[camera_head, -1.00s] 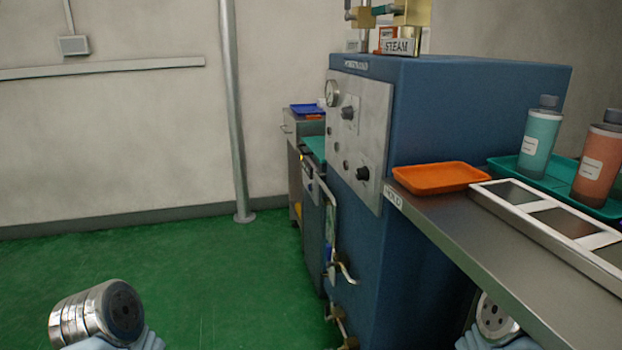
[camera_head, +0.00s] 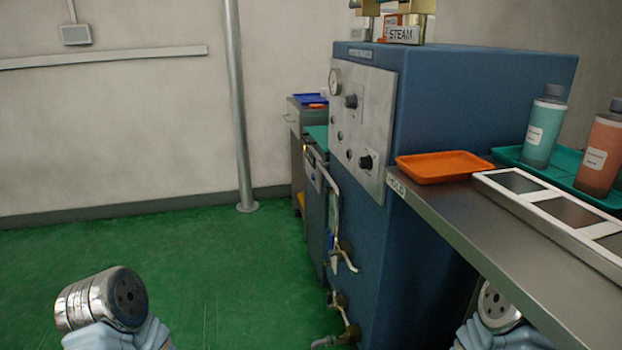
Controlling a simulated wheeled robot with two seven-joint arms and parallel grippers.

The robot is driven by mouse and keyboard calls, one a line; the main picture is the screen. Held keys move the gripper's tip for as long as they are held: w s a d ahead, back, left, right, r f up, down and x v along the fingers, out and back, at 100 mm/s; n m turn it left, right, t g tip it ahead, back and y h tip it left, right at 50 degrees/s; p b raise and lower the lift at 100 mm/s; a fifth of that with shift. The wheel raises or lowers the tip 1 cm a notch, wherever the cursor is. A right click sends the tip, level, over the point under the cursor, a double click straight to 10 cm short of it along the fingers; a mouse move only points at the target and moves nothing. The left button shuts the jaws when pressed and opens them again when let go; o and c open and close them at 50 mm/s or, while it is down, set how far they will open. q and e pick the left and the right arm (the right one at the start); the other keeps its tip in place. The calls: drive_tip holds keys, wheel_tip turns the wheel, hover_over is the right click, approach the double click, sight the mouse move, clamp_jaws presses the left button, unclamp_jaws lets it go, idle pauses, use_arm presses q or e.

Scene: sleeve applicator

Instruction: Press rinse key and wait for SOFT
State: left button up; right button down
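A blue machine (camera_head: 470,115) with a grey control panel (camera_head: 375,98) stands right of the middle. The panel carries a round gauge (camera_head: 335,82), two black knobs and small round buttons. I cannot tell which of these, if any, is the rinse key, and I cannot read SOFT anywhere. Metal-ended parts of my left and right arms show at the bottom left and bottom right. No gripper fingers are visible.
A steel bench (camera_head: 470,215) at the right holds an orange tray (camera_head: 445,166), a teal tray (camera_head: 510,155) with two bottles, and a white framed tray (camera_head: 535,205). Pipes and valves (camera_head: 345,260) stick out low on the machine. Green floor (camera_head: 220,270) at left is clear.

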use_arm(q)
clamp_jaws()
idle(1.4)
